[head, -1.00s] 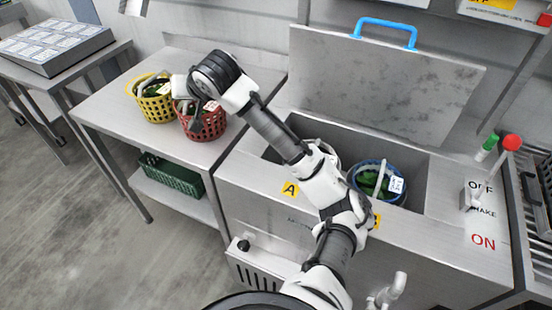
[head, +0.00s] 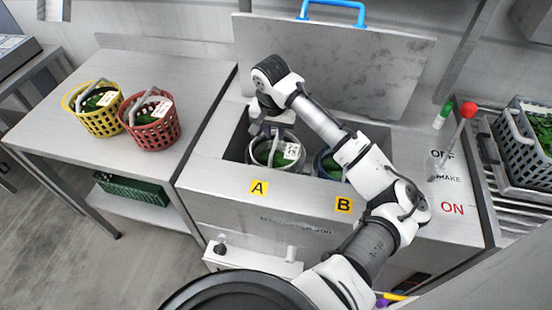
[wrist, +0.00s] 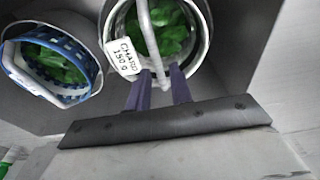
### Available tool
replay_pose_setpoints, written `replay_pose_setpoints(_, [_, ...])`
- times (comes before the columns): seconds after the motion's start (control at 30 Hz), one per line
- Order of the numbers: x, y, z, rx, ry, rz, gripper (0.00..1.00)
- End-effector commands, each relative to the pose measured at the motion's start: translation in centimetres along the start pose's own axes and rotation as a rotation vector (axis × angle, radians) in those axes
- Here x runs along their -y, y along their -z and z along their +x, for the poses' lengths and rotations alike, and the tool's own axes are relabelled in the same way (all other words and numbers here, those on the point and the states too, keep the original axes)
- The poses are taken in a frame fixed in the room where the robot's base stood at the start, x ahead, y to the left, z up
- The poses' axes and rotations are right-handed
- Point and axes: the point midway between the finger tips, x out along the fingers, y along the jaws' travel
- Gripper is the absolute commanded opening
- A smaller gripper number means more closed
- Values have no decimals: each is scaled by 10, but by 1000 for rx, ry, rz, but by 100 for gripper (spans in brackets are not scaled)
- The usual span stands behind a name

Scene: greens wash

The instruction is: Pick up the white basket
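The white basket (head: 300,163) stands in the wash tank behind label A. It holds green leaves and has a tag and a raised handle. In the wrist view, its white rim (wrist: 207,45) surrounds the leaves, and its tag reads CHARD 150 g. My gripper (head: 264,125) is above the basket, at its handle. In the wrist view, the two fingers of my gripper (wrist: 161,72) are apart, with the lower part of the handle (wrist: 152,40) seen between them. I cannot tell if they touch it.
A blue basket (wrist: 18,72) of leaves stands beside it, behind label B. Yellow (head: 98,122) and red (head: 155,137) baskets stand on the left table. The open lid (head: 335,70) rises behind the tank. A red-knobbed lever (head: 456,130) and a grey basket (head: 510,160) are at right.

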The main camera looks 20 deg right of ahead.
Motion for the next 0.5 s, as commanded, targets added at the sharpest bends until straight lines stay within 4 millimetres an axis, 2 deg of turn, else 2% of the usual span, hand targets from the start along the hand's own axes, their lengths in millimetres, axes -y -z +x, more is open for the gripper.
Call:
replay_pose_setpoints(0.23, [-2,-3,16,0,-1,1,22])
replay_pose_setpoints(0.5, [-3,-9,53,-1,-1,0,22])
